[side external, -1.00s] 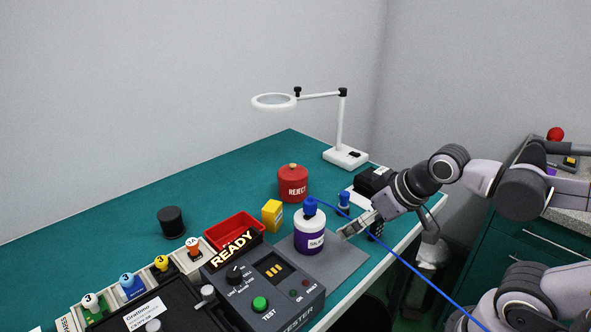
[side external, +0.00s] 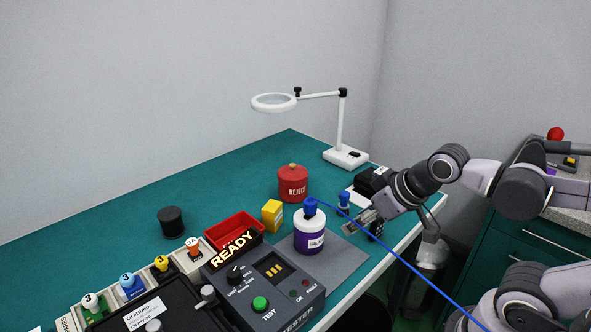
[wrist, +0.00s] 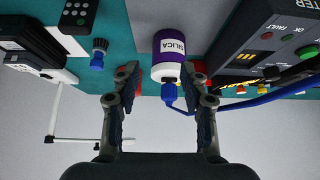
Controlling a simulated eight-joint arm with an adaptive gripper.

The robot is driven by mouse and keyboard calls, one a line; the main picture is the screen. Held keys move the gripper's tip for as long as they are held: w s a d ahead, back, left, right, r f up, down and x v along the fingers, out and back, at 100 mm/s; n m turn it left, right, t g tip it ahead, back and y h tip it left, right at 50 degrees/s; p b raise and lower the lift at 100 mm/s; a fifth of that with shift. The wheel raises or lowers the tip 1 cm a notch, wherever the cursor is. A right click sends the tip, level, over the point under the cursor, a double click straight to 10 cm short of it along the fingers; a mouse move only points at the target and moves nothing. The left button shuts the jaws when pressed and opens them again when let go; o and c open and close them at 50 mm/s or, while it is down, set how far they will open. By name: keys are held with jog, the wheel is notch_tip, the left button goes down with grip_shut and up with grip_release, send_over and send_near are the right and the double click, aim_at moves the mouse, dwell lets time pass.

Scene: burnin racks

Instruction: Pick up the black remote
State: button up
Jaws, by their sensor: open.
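The black remote (wrist: 75,13) with grey buttons shows at the top left of the wrist view, partly cut off by the frame edge. In the side view, the remote (side external: 376,229) shows as a small dark piece beside my gripper, near the bench's right edge, partly hidden by the gripper. My gripper (wrist: 162,76) is open, with nothing held between its fingers. In the side view my gripper (side external: 354,224) hangs over the bench, close to the remote and right of the silica bottle.
The white and purple silica bottle (side external: 310,238) with blue cap stands left of my gripper. A small blue-topped item (side external: 344,200) stands behind it. A blue cable (side external: 400,260) crosses the front. The tester (side external: 262,290), yellow box (side external: 272,214) and red reject pot (side external: 292,184) are further left.

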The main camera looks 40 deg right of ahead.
jog(key=d+n, duration=0.1)
jog(key=n, duration=0.1)
jog(key=r+n+g+h, duration=0.15)
jog(key=n+g, duration=0.55)
jog(key=n, duration=0.8)
send_over(378, 222)
jog(key=shift+w+f, duration=0.15)
jog(key=shift+w, duration=0.25)
jog(key=shift+d+f, duration=0.1)
jog(key=shift+f, duration=0.3)
jog(key=shift+d+f, duration=0.25)
jog(key=shift+f, duration=1.4)
jog(key=shift+d+f, duration=0.25)
jog(key=shift+f, duration=1.4)
jog(key=shift+d+f, duration=0.25)
jog(key=shift+f, duration=1.4)
grip_shut()
